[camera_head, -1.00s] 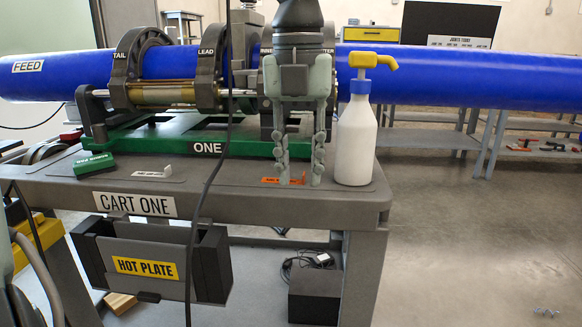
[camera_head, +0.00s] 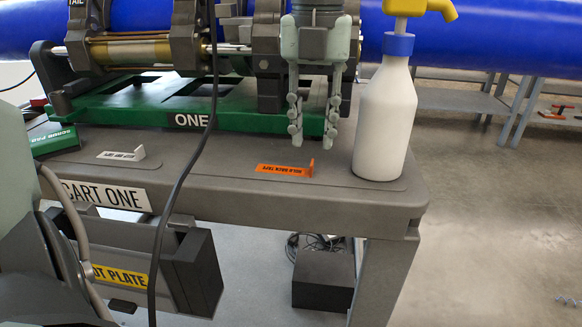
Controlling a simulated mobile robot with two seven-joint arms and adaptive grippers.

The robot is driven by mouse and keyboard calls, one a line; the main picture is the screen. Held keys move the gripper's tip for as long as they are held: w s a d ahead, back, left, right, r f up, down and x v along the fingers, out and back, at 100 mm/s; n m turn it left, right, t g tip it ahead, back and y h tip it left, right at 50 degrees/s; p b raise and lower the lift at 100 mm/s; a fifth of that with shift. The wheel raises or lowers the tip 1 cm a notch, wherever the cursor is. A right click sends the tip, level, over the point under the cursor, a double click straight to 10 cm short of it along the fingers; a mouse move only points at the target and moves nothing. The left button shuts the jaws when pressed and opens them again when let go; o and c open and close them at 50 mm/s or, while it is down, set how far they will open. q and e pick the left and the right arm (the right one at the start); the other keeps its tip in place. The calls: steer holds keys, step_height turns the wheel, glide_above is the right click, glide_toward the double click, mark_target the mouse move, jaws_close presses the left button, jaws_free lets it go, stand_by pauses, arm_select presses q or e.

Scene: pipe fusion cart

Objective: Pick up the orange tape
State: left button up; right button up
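The orange tape (camera_head: 284,170) is a short strip with dark lettering and a small upturned tab at its right end. It lies on the grey cart top (camera_head: 235,190), near the front edge, and is in full view. My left gripper (camera_head: 314,138) points down with its two fingers apart and nothing between them. Its fingertips show just above and behind the tape's tab in the picture, apart from the tape. My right gripper is not in view.
A white pump bottle (camera_head: 385,120) with a yellow head stands close right of the tape. Behind are the green base (camera_head: 150,108) of the clamp machine and a blue pipe (camera_head: 480,38). A white strip (camera_head: 121,154) lies left. A dark cable (camera_head: 190,170) hangs in front.

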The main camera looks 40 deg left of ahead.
mark_target(312, 162)
arm_select(q)
step_height(312, 162, down, 5)
steer(key=shift+d+r, duration=0.1)
steer(key=shift+r, duration=0.1)
steer(key=shift+c, duration=0.2)
jaws_close()
